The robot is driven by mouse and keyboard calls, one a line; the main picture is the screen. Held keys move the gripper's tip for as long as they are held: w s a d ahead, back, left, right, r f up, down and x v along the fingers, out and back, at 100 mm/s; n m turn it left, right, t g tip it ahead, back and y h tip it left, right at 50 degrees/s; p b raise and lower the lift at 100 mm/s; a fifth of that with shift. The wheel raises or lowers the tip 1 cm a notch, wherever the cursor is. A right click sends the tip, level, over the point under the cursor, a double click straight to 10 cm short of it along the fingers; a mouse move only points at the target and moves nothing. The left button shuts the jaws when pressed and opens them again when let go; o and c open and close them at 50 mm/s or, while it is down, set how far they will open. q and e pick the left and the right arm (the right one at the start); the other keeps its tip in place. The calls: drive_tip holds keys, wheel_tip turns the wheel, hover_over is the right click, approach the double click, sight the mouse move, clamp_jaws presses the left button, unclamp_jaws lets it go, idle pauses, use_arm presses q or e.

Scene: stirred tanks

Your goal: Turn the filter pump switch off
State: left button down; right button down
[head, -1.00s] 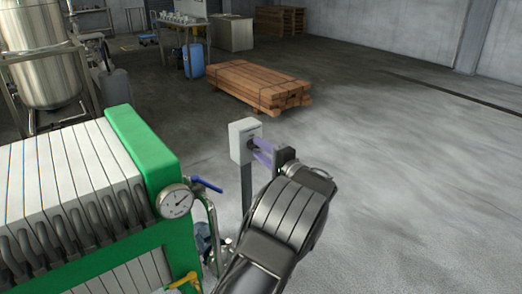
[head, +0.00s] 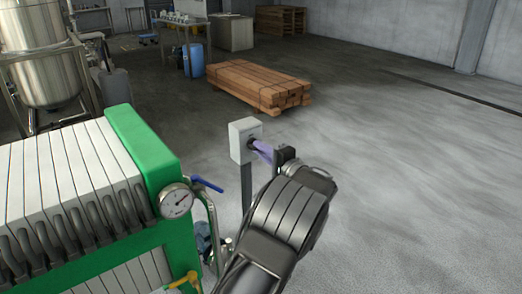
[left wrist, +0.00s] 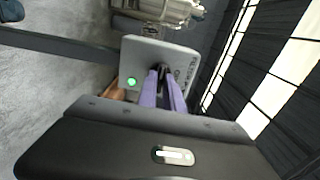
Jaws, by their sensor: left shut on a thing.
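The filter pump switch is a pale grey box (head: 241,140) on a grey post, right of the green filter press. My left gripper (head: 253,144) reaches the box's front face, its purple fingers shut on the dark switch knob, which they mostly hide. In the left wrist view the box face (left wrist: 139,61) shows a lit green lamp (left wrist: 131,82) and partly covered lettering. The gripper's fingertips (left wrist: 163,70) are together on the dark knob there. My right gripper is not in view.
The green filter press (head: 135,140) with a round gauge (head: 175,200) and a blue-handled valve (head: 207,184) stands close at left of my arm. A timber stack (head: 258,86) lies behind the box. The floor at right is clear.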

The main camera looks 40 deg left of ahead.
use_arm(q)
drive_tip(key=shift+m, duration=0.4)
drive_tip(key=shift+m+p, duration=4.75)
drive_tip(key=shift+m, duration=3.85)
drive_tip(key=c, duration=1.5)
unclamp_jaws()
